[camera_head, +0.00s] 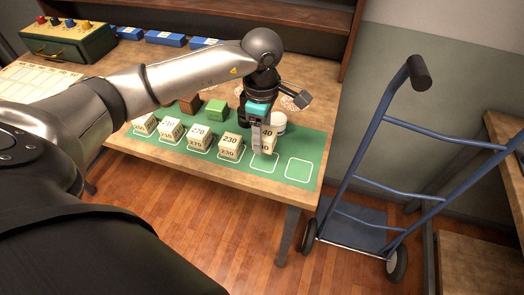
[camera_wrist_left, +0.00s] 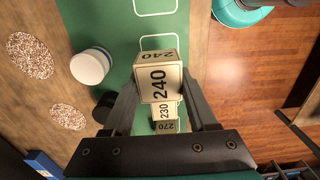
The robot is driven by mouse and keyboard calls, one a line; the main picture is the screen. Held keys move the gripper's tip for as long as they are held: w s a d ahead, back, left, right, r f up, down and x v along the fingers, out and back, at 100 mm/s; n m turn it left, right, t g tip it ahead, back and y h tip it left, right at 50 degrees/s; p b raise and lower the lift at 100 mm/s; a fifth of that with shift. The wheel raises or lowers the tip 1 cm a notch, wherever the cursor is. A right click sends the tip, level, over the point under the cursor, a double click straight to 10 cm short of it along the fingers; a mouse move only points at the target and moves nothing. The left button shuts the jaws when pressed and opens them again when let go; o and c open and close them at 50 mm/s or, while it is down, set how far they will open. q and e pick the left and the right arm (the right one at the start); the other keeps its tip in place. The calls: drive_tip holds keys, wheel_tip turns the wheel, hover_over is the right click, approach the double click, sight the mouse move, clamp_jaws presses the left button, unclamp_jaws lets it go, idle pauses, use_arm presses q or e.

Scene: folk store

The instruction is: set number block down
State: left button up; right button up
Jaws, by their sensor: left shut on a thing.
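My left gripper (camera_head: 262,138) is shut on a cream number block marked 240 (camera_head: 268,139), over the green mat (camera_head: 314,150). The block also shows between the fingers in the left wrist view (camera_wrist_left: 158,83). In the head view it is at the fifth white outlined square (camera_head: 264,163); I cannot tell whether it touches the mat. Other number blocks stand in a row to its left, the nearest marked 230 (camera_head: 230,146), then one marked 270 (camera_head: 199,136). The last outlined square (camera_head: 298,169) at the right is empty. My right gripper is not in view.
A white round container (camera_head: 279,121) stands just behind the held block. A green block (camera_head: 216,110) and a brown block (camera_head: 189,103) sit behind the row. Blue boxes (camera_head: 165,38) lie at the back. A blue hand truck (camera_head: 385,150) stands right of the table.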

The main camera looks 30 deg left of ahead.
sight(262, 159)
use_arm(q)
drive_tip(key=shift+f+b, duration=0.3)
drive_tip(key=shift+f, duration=2.6)
drive_tip(key=shift+f, duration=0.1)
drive_tip(key=o, duration=1.4)
drive_tip(key=shift+c, duration=0.2)
drive_tip(key=shift+r, duration=0.2)
wheel_tip(262, 159, up, 12)
drive_tip(key=shift+f+p, duration=0.1)
drive_tip(key=shift+p, duration=0.5)
